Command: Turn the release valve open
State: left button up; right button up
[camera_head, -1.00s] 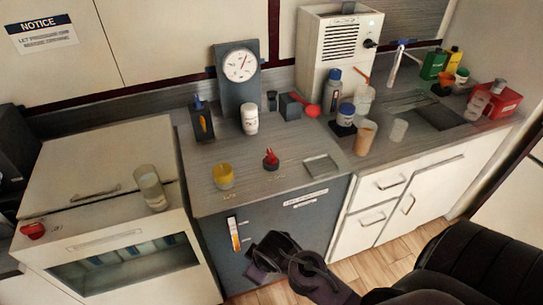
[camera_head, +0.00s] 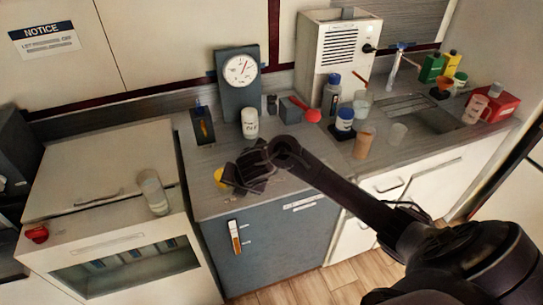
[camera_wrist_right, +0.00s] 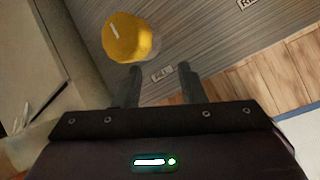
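A round yellow knob (camera_head: 219,178) is on the grey counter top, partly hidden by my right gripper (camera_head: 236,180) in the head view. In the right wrist view the yellow knob (camera_wrist_right: 128,38) shows a white mark on its top. My right gripper's two fingers (camera_wrist_right: 160,82) are apart with nothing between them. The knob lies just beyond the left finger; I cannot tell whether they touch. I cannot read which knob is the release valve. My left gripper is not in view.
A dial gauge (camera_head: 240,78) stands at the back, with a white jar (camera_head: 250,123) before it. A red-ended part (camera_head: 312,115) sits beside a grey block (camera_head: 291,110). A glass (camera_head: 153,192) stands on the left unit. A lever (camera_head: 236,238) is on the cabinet front.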

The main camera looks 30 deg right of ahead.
jog(key=w+d+r+n+g+h, duration=0.1)
jog(key=d+r+n, duration=0.2)
jog(key=d, duration=0.4)
jog(key=w+d+r+n+g, duration=0.1)
jog(key=w+d+r+n, duration=0.15)
jog(key=d, duration=0.45)
jog(key=shift+n, duration=0.45)
jog(key=x, duration=0.6)
jog(key=shift+s+d+f, duration=0.15)
jog(key=shift+s+f, duration=0.05)
jog(key=shift+f, duration=0.3)
jog(key=shift+c, duration=0.2)
grip_shut()
